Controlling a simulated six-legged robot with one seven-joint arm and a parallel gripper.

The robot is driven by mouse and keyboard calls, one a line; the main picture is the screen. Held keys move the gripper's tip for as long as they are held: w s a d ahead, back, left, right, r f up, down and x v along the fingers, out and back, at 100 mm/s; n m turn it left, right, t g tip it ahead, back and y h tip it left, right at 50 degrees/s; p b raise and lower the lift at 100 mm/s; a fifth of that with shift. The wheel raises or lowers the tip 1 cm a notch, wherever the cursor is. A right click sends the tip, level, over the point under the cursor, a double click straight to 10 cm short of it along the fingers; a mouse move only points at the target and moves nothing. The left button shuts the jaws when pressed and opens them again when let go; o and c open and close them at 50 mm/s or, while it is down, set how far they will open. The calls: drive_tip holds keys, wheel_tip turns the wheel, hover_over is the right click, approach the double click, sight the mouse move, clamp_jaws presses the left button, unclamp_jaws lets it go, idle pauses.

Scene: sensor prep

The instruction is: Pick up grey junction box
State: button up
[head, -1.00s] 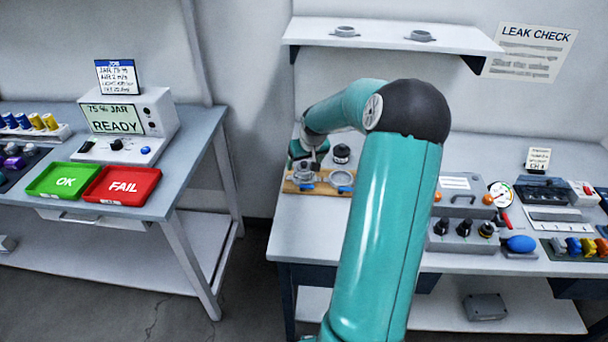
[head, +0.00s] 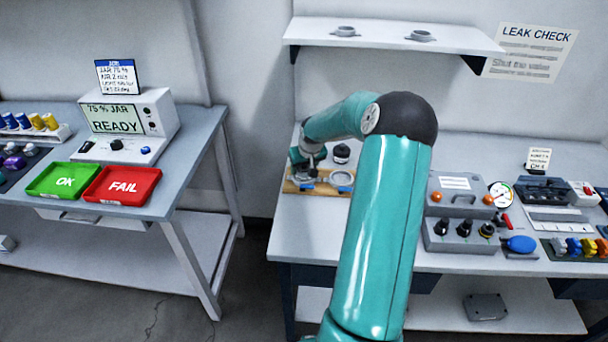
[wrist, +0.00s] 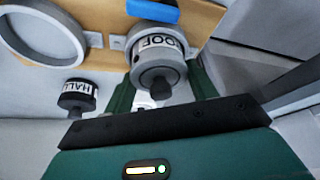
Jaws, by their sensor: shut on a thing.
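A grey junction box (head: 485,307) lies on the lower shelf under the right bench, well away from my gripper. My gripper (head: 306,168) is down at the wooden board on the left of that bench. In the wrist view its green fingers (wrist: 162,90) are shut on a grey cylindrical sensor with a dark knob (wrist: 158,72) and a label that reads "OOF" in part. The sensor is at the board, by a blue clamp; I cannot tell whether it touches the board.
A dark cylinder labelled "HALL" (wrist: 78,97) stands beside the board, near a grey ring (wrist: 83,40). A grey control box (head: 462,212) with knobs is right of my arm. The left bench (head: 165,200) holds green OK and red FAIL trays. A wall shelf (head: 390,38) hangs above.

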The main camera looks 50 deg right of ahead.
drive_tip(key=shift+r, duration=0.1)
drive_tip(key=shift+r, duration=0.55)
drive_tip(key=s+a+r, duration=0.2)
drive_tip(key=a+r, duration=0.4)
drive_tip(key=s+a+r, duration=0.3)
drive_tip(key=a+r, duration=0.2)
drive_tip(key=a, duration=0.1)
drive_tip(key=shift+s+a+r, duration=0.35)
drive_tip(key=shift+a, duration=0.05)
